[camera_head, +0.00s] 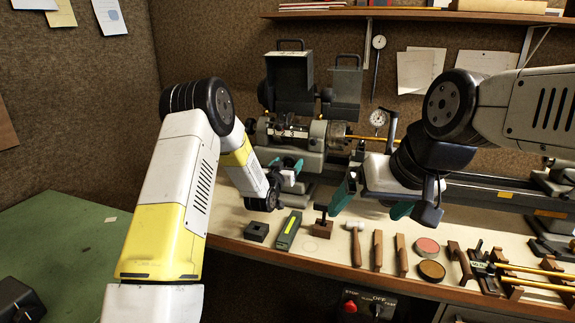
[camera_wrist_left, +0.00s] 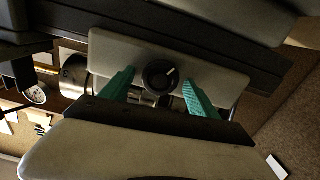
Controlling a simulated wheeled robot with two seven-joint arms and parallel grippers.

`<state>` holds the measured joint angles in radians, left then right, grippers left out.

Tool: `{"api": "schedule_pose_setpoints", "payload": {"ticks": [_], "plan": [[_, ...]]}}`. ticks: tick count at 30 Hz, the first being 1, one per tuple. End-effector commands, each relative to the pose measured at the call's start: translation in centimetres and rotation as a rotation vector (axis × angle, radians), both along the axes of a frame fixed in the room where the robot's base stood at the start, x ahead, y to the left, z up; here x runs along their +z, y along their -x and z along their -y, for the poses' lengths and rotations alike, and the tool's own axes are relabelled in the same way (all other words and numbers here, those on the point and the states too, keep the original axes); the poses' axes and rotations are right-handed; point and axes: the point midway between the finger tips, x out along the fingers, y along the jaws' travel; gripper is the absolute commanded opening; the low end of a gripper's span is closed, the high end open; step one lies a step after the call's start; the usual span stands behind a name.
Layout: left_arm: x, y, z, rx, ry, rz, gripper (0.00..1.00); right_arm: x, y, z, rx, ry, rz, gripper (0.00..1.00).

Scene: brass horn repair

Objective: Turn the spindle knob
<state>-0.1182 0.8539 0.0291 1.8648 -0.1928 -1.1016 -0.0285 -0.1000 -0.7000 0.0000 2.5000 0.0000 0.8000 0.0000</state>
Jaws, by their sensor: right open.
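The spindle knob (camera_wrist_left: 160,76) is round and black with a white pointer line, on a pale panel (camera_wrist_left: 222,80) in the left wrist view. My left gripper (camera_wrist_left: 159,84) is open, with one teal finger on each side of the knob and a gap to both. In the head view my left gripper (camera_head: 287,168) is at the lathe's headstock (camera_head: 310,135), and I cannot make out the knob there. My right gripper (camera_head: 374,204) has its teal fingers spread and empty above the bench, right of the left gripper.
A switch box (camera_head: 367,305) hangs below the edge. The lathe bed (camera_head: 490,190) runs right behind my right gripper.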

Motion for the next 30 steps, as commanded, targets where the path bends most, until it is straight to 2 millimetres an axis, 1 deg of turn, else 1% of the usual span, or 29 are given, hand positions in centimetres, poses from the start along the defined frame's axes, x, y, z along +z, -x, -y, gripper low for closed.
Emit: {"api": "schedule_pose_setpoints", "payload": {"ticks": [1,9,14,20,26,30], "plan": [[0.01,0.01,0.00,0.000,0.000,0.000,0.60,0.00,0.00,0.00,0.000,0.000,0.000,1.00],[0.01,0.03,-0.01,0.000,0.000,0.000,0.08,0.00,0.00,0.00,0.000,0.000,0.000,1.00],[0.01,0.03,0.00,0.000,-0.008,0.002,0.08,0.00,0.00,0.00,0.000,0.000,0.000,1.00],[0.02,0.05,0.07,-0.001,-0.062,0.020,0.08,0.00,0.00,0.00,0.000,0.000,0.000,1.00],[0.00,0.08,0.13,-0.001,-0.185,0.059,0.08,0.00,0.00,0.00,0.000,0.000,0.000,1.00],[-0.03,0.10,0.19,-0.001,-0.304,0.098,0.08,0.00,0.00,0.00,0.000,0.000,0.000,1.00]]}}
